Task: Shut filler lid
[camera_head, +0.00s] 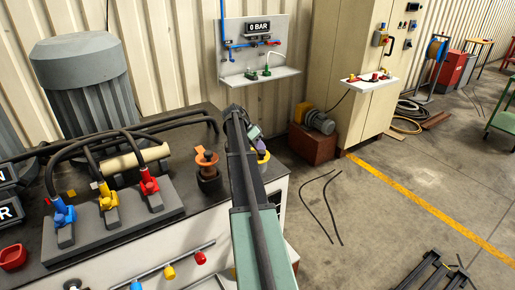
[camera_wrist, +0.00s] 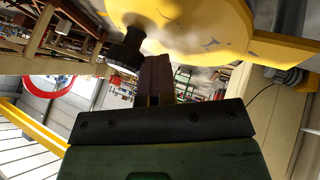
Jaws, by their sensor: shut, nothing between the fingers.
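A large round yellow piece, apparently the filler lid (camera_wrist: 205,25), fills the top of the wrist view, with a flat yellow tab running off to the right. My gripper (camera_wrist: 158,62) is shut and empty, its dark fingertips close below the lid's edge; I cannot tell whether they touch. A black cylindrical part (camera_wrist: 127,50) is just left of the fingertips. In the head view a small yellow piece (camera_head: 263,156), likely the same lid, shows beside my arm at the bench's right edge. My arm hides much of that spot, including any filler opening.
An orange-topped black fitting (camera_head: 207,162) stands just left of my arm. Blue, yellow and red valves (camera_head: 107,196) with hoses and a large grey motor (camera_head: 85,75) are further left. A pump on a red block (camera_head: 314,140) stands on the floor behind.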

